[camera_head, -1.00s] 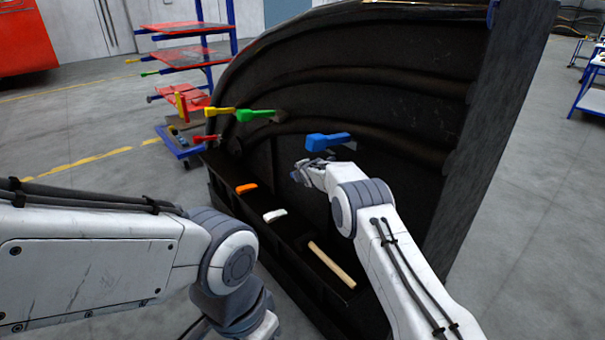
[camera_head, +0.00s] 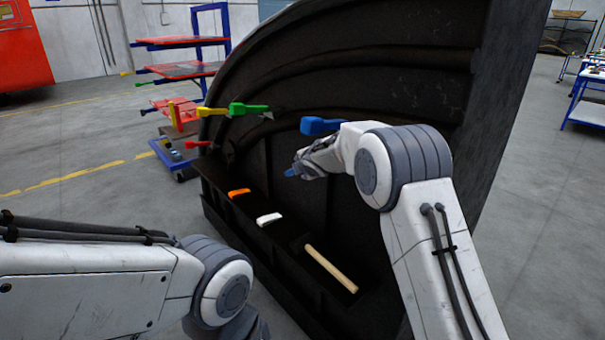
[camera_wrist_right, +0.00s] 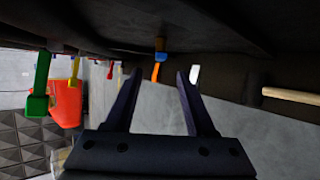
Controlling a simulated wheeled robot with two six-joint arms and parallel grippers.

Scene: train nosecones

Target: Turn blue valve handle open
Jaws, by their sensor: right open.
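The blue valve handle (camera_head: 318,125) sticks out from the dark curved nosecone wall in the head view. Its right end is hidden behind my right arm. My right gripper (camera_head: 293,172) is below and a little left of it, apart from it, pointing left. In the right wrist view this gripper (camera_wrist_right: 158,75) has its two dark fingers apart, with nothing gripped. A small blue piece (camera_wrist_right: 160,57) shows beyond the fingers there; I cannot tell if it is the valve handle. Of my left arm only links show; its gripper is out of view.
Green (camera_head: 248,109), yellow (camera_head: 212,111) and red (camera_head: 198,144) handles sit left of the blue one. An orange piece (camera_head: 239,192), a white piece (camera_head: 269,219) and a wooden-handled tool (camera_head: 331,268) lie on the ledge below. A shelf cart (camera_head: 180,70) stands behind.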

